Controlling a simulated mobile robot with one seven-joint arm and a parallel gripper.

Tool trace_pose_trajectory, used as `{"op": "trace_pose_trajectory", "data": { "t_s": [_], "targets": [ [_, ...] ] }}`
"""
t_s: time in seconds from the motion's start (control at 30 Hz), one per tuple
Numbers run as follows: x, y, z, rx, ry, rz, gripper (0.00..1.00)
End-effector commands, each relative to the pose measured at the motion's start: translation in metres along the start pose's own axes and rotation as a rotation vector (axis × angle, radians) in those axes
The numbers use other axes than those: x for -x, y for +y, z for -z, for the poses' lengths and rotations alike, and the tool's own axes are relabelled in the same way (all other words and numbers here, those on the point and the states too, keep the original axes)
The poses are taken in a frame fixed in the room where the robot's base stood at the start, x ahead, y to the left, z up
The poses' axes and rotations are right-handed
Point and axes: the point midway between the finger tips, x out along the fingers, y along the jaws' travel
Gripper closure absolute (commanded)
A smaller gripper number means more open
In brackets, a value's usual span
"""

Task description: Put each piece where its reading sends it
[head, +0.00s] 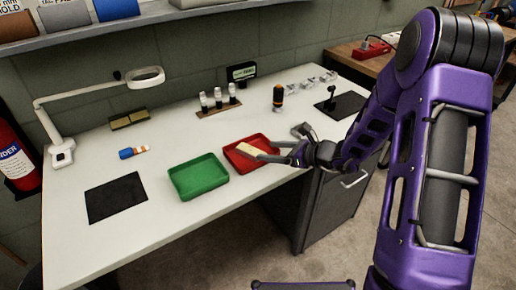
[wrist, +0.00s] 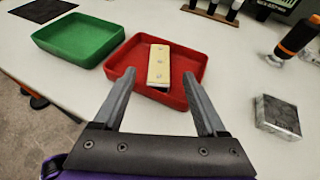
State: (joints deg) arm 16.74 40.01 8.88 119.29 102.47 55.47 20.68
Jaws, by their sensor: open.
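My gripper (head: 268,150) is open over the red tray (head: 262,140); its spread fingers also show in the wrist view (wrist: 158,74). A cream, flat oblong piece with small dark dots (wrist: 158,62) lies at the red tray, just beyond and between the fingertips, and nothing seems to grip it. The same piece shows in the head view (head: 250,150). A grey metallic block (wrist: 277,117) sits on the bench to the right of the red tray. The green tray (head: 198,176) is left of the red tray and looks empty.
A small display (head: 241,72) stands at the back near a rack of white-and-black bottles (head: 218,99). An orange-and-black tool (head: 278,97) stands behind the red tray. A dark mat (head: 116,197), a blue-and-orange item (head: 133,152) and a magnifier lamp (head: 146,76) are at left.

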Motion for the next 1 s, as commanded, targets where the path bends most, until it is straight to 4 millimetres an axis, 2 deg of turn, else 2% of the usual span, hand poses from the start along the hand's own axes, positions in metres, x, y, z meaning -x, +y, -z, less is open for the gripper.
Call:
{"op": "trace_pose_trajectory", "data": {
  "t_s": [0.1,0.3,0.83,1.0],
  "targets": [
    [0.023,-0.001,-0.001,0.000,0.000,0.003,0.26],
    [0.040,0.000,0.000,-0.001,-0.001,0.001,0.26],
    [0.042,0.001,0.000,0.005,0.006,-0.004,0.26],
    [0.042,0.006,0.009,0.136,0.143,-0.072,0.26]
  ]
}}
